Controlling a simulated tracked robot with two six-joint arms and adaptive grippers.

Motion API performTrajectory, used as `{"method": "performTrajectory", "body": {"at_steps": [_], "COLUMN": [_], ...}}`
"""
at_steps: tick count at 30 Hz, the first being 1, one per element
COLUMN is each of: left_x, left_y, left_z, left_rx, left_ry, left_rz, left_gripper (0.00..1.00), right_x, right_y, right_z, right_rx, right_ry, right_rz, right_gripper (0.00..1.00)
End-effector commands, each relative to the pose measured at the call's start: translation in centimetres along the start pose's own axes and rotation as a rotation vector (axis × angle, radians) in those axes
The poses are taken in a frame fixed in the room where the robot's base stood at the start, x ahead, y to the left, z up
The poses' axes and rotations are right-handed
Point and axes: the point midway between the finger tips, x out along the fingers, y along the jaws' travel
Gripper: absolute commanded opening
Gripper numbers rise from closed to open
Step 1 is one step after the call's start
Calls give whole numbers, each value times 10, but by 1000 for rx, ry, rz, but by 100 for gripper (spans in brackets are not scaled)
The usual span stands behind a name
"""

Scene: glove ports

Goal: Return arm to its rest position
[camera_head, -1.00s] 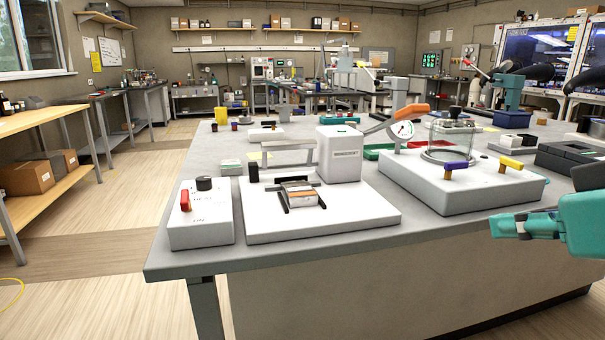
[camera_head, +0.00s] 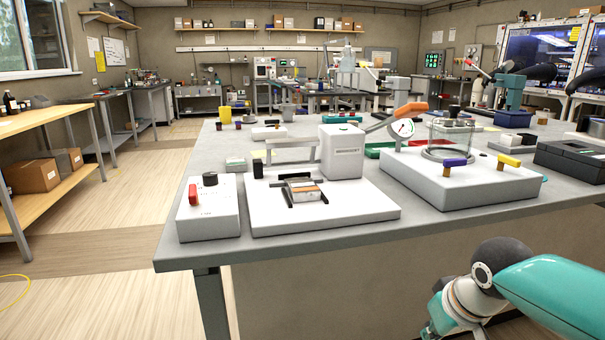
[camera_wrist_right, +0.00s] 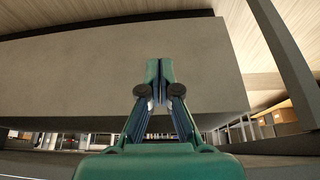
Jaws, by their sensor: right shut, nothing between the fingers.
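My right arm (camera_head: 545,290), teal with a dark grey joint, is in the lower right of the head view, in front of the bench and below its top. My right gripper (camera_head: 434,322) is partly in view at the bottom edge, under the wrist. In the right wrist view the fingers of the right gripper (camera_wrist_right: 158,72) are together and hold nothing. A plain grey bench panel (camera_wrist_right: 80,65) lies beyond them. My left gripper is not in view.
The grey bench (camera_head: 400,222) carries a white balance-like device (camera_head: 342,155), a red-switched box (camera_head: 208,210) and a white base with a clear chamber (camera_head: 462,185). A wooden shelf unit (camera_head: 60,118) stands at the left. The floor (camera_head: 110,280) between them is open.

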Motion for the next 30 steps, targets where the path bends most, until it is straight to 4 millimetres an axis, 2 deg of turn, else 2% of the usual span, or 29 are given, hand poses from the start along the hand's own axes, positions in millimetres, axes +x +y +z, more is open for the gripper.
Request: {"method": "performTrajectory", "body": {"at_steps": [1, 3, 5, 6, 8, 9, 12, 16, 18, 21, 25, 28, 30], "left_x": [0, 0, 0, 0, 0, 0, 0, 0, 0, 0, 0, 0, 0], "left_y": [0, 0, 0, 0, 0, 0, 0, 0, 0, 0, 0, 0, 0], "left_z": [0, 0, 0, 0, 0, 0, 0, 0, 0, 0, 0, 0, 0], "left_rx": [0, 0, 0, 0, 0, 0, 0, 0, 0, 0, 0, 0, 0], "left_ry": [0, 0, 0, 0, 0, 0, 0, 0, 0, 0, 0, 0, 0], "left_rz": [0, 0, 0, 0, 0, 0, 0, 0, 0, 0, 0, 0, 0], "left_gripper": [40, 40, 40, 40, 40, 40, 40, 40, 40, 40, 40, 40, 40], "right_x": [42, 89, 127, 150, 184, 203, 244, 275, 284, 290, 292, 296, 304], "right_y": [-4, -11, -19, -25, -36, -43, -66, -98, -114, -134, -146, -142, -135], "right_z": [18, 44, 69, 88, 119, 141, 199, 268, 301, 338, 352, 343, 328], "right_rx": [6, 17, 32, 45, 67, 86, 142, 226, 270, 330, 379, 411, 426], "right_ry": [-85, -174, -245, -289, -354, -395, -485, -567, -595, -604, -547, -454, -369], "right_rz": [-19, -52, -85, -108, -145, -171, -235, -301, -326, -344, -331, -303, -280], "right_gripper": [0, 0, 0, 0, 0, 0, 0, 0, 0, 0, 0, 0, 0]}}
